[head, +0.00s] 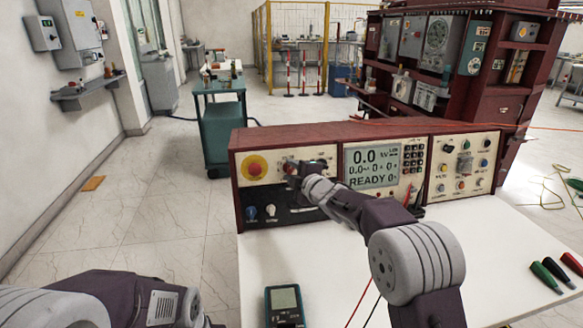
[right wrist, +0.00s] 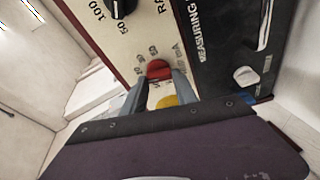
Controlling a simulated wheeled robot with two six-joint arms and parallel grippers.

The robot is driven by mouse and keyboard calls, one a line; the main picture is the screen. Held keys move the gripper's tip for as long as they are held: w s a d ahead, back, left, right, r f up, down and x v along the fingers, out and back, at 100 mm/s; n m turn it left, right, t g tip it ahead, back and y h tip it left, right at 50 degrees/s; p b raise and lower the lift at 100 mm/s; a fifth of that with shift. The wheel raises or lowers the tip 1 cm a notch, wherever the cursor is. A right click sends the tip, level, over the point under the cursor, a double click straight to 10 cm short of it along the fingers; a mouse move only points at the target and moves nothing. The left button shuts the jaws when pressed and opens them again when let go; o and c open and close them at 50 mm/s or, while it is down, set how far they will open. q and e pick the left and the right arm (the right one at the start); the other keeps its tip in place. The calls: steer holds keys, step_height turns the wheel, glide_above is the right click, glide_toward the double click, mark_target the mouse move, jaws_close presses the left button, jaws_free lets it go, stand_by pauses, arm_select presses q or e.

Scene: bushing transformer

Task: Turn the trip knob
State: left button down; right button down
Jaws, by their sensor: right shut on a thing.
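In the right wrist view a red knob (right wrist: 158,67) sits on the cream panel with small printed marks around it. I take it to be the trip knob. My right gripper (right wrist: 162,76) is shut on it, one grey finger on each side. In the head view my right gripper (head: 296,172) is at the front of the red-framed test console (head: 330,131), just left of the display, and hides most of the knob. My left arm shows at the bottom left of the head view, but its gripper is out of the picture.
A red emergency button on a yellow disc (head: 254,167) is left of the gripper. The display (head: 371,165) reads READY. A teal meter (head: 285,305) and several coloured probes (head: 553,270) lie on the white tabletop (head: 500,245). A black knob (right wrist: 122,7) is on the same panel.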

steer(key=n+p, duration=0.1)
steer(key=n, duration=0.2)
steer(key=shift+r+g+p, duration=0.1)
steer(key=shift+g+p, duration=0.2)
steer(key=shift+g, duration=0.1)
steer(key=shift+n+g+h+p, duration=0.3)
steer(key=shift+n+p, duration=0.2)
steer(key=shift+n, duration=0.7)
steer(key=c, duration=1)
jaws_free()
steer(key=shift+o, duration=0.2)
